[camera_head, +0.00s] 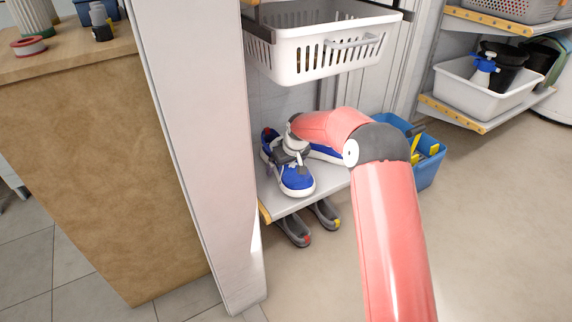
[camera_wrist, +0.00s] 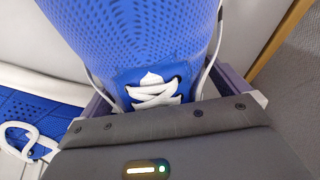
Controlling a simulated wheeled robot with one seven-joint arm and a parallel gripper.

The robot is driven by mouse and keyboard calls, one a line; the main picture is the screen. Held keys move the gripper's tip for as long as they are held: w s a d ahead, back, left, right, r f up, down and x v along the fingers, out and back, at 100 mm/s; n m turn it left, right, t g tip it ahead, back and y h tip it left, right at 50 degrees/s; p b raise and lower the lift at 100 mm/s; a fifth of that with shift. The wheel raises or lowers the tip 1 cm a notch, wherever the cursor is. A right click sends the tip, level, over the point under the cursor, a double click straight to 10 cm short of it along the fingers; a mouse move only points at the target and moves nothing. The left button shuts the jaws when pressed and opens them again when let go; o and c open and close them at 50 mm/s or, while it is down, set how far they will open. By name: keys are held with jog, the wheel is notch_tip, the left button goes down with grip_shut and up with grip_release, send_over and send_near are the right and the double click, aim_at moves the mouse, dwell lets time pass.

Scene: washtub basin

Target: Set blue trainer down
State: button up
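A blue trainer (camera_head: 296,181) with a white sole and white laces is at the left part of the low grey shelf (camera_head: 287,207), toe toward the front. My gripper (camera_head: 297,154) is over it from above. In the wrist view the trainer (camera_wrist: 140,40) fills the space between the fingers (camera_wrist: 160,92), which sit against both its sides. Whether its sole touches the shelf is not clear. A second blue trainer (camera_head: 328,153) is to the right on the shelf, partly hidden by my arm; it also shows at the left of the wrist view (camera_wrist: 35,112).
A white basket (camera_head: 318,55) hangs above the shelf. A white upright panel (camera_head: 200,150) stands close on the left. Two dark grey shoes (camera_head: 294,230) are on the floor under the shelf. A blue bin (camera_head: 428,170) is to the right. The floor on the right is clear.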

jog(key=shift+r, duration=0.1)
jog(key=p+v, duration=0.1)
jog(key=v, duration=0.6)
jog(key=shift+s+d+r, duration=0.1)
jog(key=shift+s+r, duration=0.05)
jog(key=shift+r, duration=0.15)
